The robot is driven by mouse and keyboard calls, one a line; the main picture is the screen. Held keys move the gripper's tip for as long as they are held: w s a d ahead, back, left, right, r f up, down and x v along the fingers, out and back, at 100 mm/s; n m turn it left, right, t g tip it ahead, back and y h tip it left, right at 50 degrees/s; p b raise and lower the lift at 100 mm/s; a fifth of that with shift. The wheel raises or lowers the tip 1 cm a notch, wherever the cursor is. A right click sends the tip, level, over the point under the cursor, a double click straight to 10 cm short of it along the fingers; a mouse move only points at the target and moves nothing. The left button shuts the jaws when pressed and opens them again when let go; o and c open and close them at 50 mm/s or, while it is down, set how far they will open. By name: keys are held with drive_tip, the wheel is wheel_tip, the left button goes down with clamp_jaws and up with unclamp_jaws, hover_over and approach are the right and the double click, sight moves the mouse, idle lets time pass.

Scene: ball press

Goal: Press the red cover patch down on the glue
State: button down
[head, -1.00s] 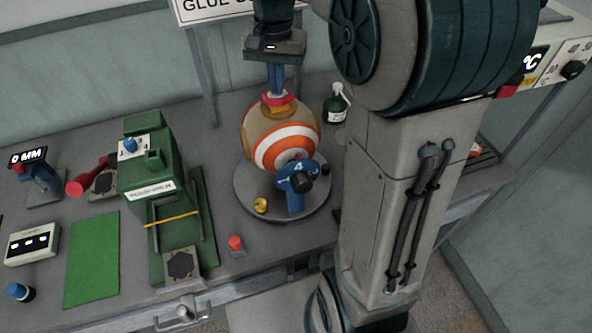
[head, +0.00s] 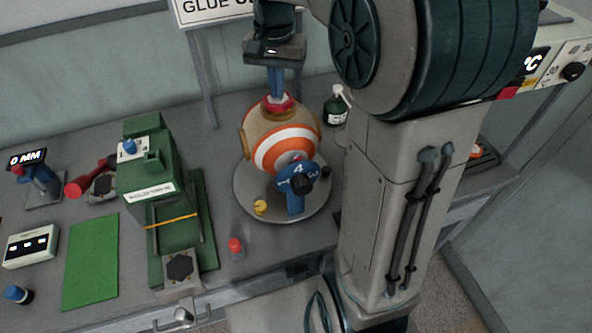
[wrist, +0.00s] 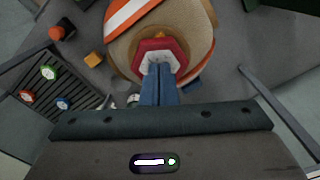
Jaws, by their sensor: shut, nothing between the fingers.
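The red cover patch (head: 279,104) lies on top of the tan ball (head: 262,122), which has orange and white bands. In the wrist view the red patch (wrist: 178,54) shows a pale middle. My gripper (head: 275,97) points down with its blue fingers shut, the tips at the patch and seemingly touching it. In the wrist view the closed fingertips (wrist: 160,68) cover part of the pale middle. Any glue under the patch is hidden. The ball sits on a round grey turntable (head: 245,190) behind a blue numbered dial (head: 292,184).
A green press (head: 150,175) and a green mat (head: 90,262) stand to the left. A red button (head: 235,245) is at the table's front. A dark green bottle (head: 336,110) stands right of the ball. A sign stands behind.

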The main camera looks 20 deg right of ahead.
wheel_tip(320, 180, up, 9)
drive_tip(key=p, duration=0.7)
drive_tip(key=shift+f, duration=0.1)
idle(0.5)
drive_tip(key=s+f+n+t, duration=0.2)
drive_tip(key=s+f+n, duration=0.1)
drive_tip(key=s, duration=0.6)
drive_tip(key=s+f+n+t+b, duration=0.1)
drive_tip(key=s+f+n, duration=0.2)
drive_tip(key=s, duration=0.6)
drive_tip(key=shift+s+f+t, duration=0.3)
drive_tip(key=shift+s+t, duration=0.05)
drive_tip(key=shift+t, duration=0.05)
